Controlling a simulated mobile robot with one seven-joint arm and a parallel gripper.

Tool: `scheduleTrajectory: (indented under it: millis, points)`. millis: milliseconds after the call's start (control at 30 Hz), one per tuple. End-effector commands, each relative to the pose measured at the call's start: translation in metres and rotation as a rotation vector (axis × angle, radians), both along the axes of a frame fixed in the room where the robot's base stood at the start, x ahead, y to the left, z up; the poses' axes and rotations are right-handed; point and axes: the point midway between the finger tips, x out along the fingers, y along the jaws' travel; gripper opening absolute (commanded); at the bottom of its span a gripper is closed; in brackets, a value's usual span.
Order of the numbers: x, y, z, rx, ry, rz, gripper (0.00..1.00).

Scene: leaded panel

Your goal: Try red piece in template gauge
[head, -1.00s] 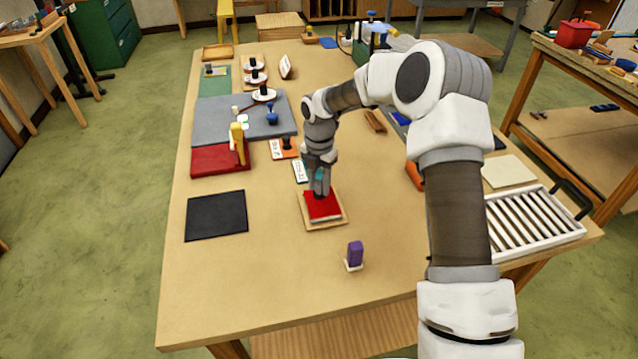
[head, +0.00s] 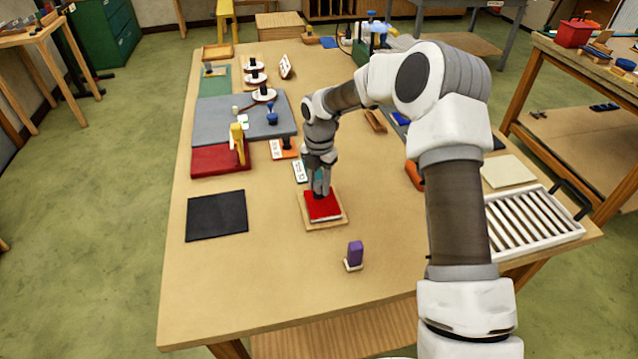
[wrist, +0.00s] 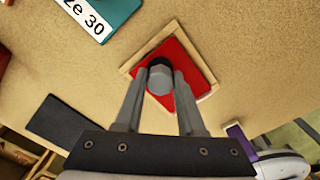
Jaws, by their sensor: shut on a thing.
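The red piece (head: 323,207) lies flat at the template gauge (head: 341,222), a light wooden frame on the table. In the wrist view the red piece (wrist: 196,77) sits within the wooden rim (wrist: 207,64), its edges close to the frame. I cannot tell whether it is fully seated. My gripper (head: 320,192) is directly above it, shut on a dark round knob (wrist: 160,72) on the red piece. The fingers hide part of the piece and the near side of the frame.
A purple-topped block (head: 355,254) stands in front of the gauge. A black mat (head: 216,215) lies to the left. A teal block with a "30" label (wrist: 117,12) is beside the gauge. A white slatted rack (head: 535,228) is at the right. The front left table is clear.

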Motion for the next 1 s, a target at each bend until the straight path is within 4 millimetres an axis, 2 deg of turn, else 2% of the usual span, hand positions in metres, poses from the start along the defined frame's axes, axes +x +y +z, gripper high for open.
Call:
scheduleTrajectory:
  millis: [500, 1000]
  points:
    - [0.0002, 0.0002, -0.0085, -0.001, -0.001, 0.0, 0.0]
    - [0.0002, 0.0, 0.0008, -0.001, -0.001, 0.0, 0.0]
